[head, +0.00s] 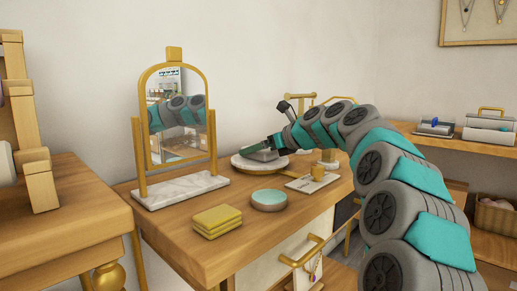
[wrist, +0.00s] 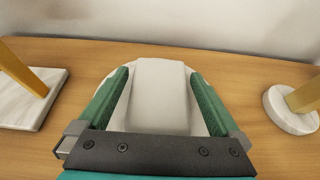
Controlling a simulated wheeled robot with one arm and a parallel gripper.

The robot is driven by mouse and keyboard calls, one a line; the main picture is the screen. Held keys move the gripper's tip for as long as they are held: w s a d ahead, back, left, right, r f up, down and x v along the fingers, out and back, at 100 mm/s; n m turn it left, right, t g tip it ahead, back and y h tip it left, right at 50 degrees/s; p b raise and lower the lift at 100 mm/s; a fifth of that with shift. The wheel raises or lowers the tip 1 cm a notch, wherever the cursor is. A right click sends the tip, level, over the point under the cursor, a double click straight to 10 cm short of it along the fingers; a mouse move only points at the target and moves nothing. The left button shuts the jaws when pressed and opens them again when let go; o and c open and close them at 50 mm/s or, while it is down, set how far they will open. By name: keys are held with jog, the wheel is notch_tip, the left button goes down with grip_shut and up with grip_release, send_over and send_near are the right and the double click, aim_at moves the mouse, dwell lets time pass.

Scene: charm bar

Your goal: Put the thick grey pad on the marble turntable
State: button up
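The thick grey pad (head: 262,155) lies on the round marble turntable (head: 245,166) at the back of the wooden counter. In the wrist view the pad (wrist: 160,95) looks pale and sits between my two fingers, with the turntable's rim (wrist: 122,104) showing beside it. My gripper (head: 274,146) is just above the turntable. Its teal fingers (wrist: 160,88) are spread on either side of the pad, with narrow gaps between them and it. The pad's near end is hidden behind the gripper body.
A gold-framed mirror (head: 176,115) on a marble base stands left of the turntable. Folded yellow cloths (head: 217,220) and a round teal-rimmed dish (head: 269,200) are in front.

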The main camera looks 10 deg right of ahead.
jog(key=shift+s+d+r, duration=0.1)
jog(key=shift+r, duration=0.1)
jog(key=v, duration=1.1)
jog(key=shift+s+d+p, duration=0.25)
jog(key=shift+s+p, duration=0.05)
jog(key=shift+s, duration=0.05)
